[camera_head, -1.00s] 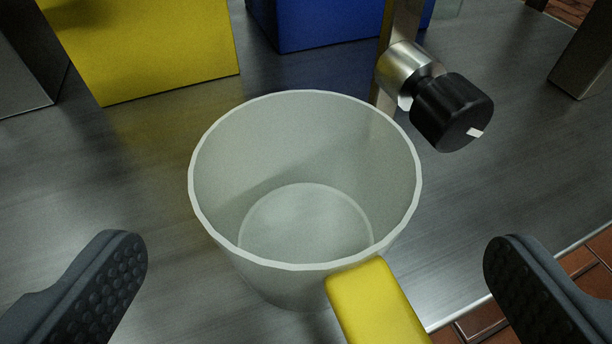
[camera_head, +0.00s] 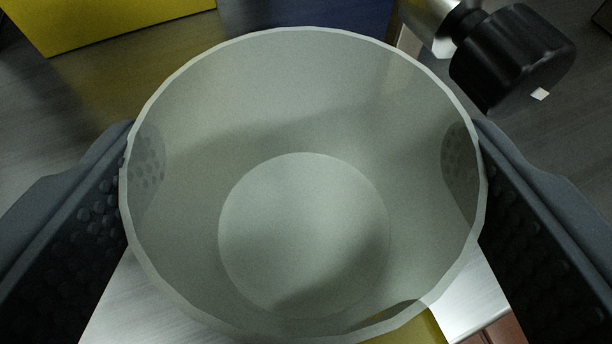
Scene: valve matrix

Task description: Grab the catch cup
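The catch cup (camera_head: 303,110) is a pale, translucent, round cup that fills the middle of the view; I look down into it and see its empty bottom. A small part of its yellow handle (camera_head: 412,332) shows at the lower edge, under the rim. My gripper (camera_head: 303,165) has one dark, studded finger on each side of the cup. Both finger pads lie against the outer wall, and their tips show faintly through it. The gripper appears shut on the cup. The cup's base contact with the surface is hidden.
A black knob (camera_head: 515,55) on a metal valve stem stands close to the cup's upper right. A yellow block (camera_head: 100,18) is at the upper left and a blue block (camera_head: 330,14) is behind the cup. The grey metal surface (camera_head: 45,110) is clear at left.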

